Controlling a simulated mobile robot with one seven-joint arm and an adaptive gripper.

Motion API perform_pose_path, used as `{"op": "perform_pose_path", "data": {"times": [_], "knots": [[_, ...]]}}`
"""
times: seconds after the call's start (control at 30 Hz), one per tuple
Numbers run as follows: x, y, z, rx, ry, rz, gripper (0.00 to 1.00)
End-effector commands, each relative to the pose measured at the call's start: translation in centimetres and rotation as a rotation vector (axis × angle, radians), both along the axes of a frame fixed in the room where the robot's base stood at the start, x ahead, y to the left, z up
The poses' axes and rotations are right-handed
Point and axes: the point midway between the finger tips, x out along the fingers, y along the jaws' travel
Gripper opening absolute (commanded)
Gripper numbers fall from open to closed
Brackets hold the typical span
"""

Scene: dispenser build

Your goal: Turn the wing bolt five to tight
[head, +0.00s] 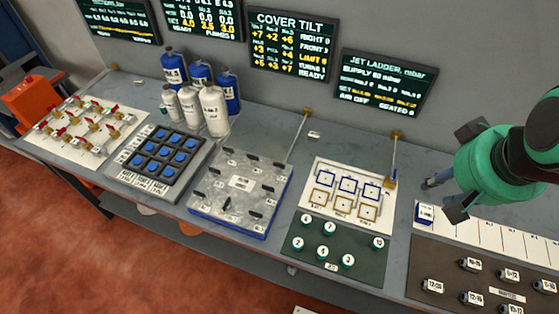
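The cover (243,190) is a grey metal plate on a blue base in the middle of the bench, with a small label at its centre. Several black wing bolts (275,180) stand around the plate, at differing angles. Their number tags are too small to read, so I cannot tell which is number five. The COVER TILT screen (292,46) on the wall shows several signed values in yellow, with the words RIGHT, FRONT, LIMIT, TURNS and READY. My gripper (459,170) is at the far right, well away from the cover.
Left of the cover are a blue-button pad (163,151), white and blue bottles (214,108) and a red-handled valve board (85,132). Right of it are a framed card (345,188), a green-knob panel (335,247) and a dark panel of tagged parts (470,282). Thin posts (297,135) rise behind.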

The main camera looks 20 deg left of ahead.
Motion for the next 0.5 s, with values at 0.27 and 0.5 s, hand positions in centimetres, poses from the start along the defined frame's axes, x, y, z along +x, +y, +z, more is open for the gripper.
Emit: {"op": "perform_pose_path", "data": {"times": [0.27, 0.5], "knots": [[6.5, 5.5, -0.1, -0.064, 0.073, 0.239, 0.32], [11.5, 11.2, -1.6, -0.116, 0.128, 0.446, 0.32]]}}
